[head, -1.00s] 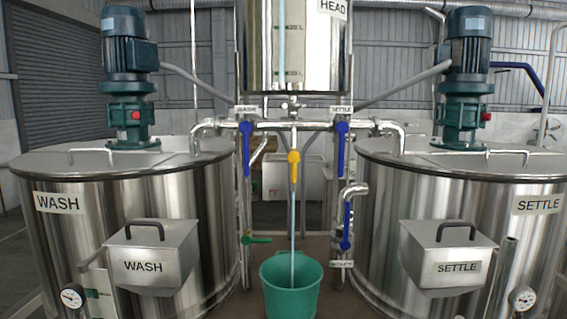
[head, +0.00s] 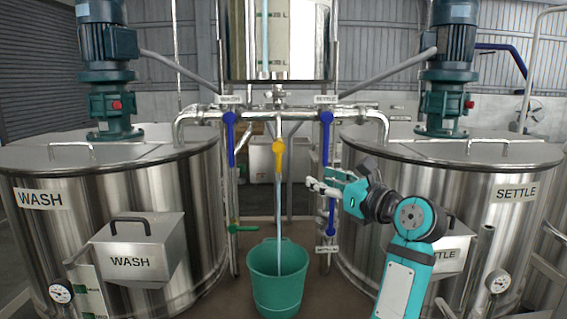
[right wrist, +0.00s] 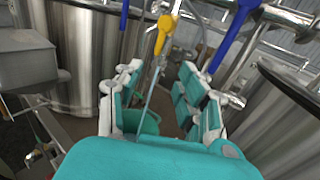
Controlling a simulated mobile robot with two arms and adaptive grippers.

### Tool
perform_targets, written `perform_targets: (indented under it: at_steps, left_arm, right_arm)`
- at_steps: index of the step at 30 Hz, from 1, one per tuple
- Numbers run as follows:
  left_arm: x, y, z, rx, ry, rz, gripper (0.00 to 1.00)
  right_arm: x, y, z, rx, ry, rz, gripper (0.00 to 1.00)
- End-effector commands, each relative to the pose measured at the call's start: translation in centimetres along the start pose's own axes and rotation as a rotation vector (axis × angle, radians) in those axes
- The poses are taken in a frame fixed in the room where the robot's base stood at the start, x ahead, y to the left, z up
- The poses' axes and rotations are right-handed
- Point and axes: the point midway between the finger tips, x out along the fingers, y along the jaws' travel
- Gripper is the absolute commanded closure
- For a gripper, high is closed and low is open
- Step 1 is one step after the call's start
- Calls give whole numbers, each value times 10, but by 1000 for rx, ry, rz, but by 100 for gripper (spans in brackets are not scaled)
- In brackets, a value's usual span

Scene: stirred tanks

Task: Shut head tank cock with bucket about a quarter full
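The head tank (head: 290,40) stands at top centre. Below it hangs the cock with a yellow handle (head: 279,151), its lever pointing down; it also shows in the right wrist view (right wrist: 165,30). A thin stream of liquid (head: 278,200) runs from the cock into the green bucket (head: 277,283) on the floor. The liquid level inside the bucket cannot be made out. My right gripper (head: 318,186) is open and empty, to the right of the stream and a little below the yellow handle. In the right wrist view its fingers (right wrist: 165,95) are spread apart. My left gripper is not in view.
The wash tank (head: 130,200) stands left, the settle tank (head: 470,170) right. Blue-handled valves hang beside the yellow one, wash (head: 230,140) and settle (head: 326,140). A lower blue lever (head: 332,215) is close to my right gripper. A green lever (head: 243,228) sits lower left.

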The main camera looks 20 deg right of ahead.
Motion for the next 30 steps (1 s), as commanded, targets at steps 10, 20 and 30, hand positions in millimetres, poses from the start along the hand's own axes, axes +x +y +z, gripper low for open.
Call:
perform_targets:
  at_steps: [10, 20, 30]
  left_arm:
    - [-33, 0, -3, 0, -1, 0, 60]
    - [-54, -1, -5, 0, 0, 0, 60]
    - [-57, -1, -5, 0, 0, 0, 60]
  right_arm:
    - [77, 1, 4, -2, 5, 2, 62]
    - [135, 0, 2, -4, 3, 1, 62]
    - [149, 0, -1, -4, 1, -2, 62]
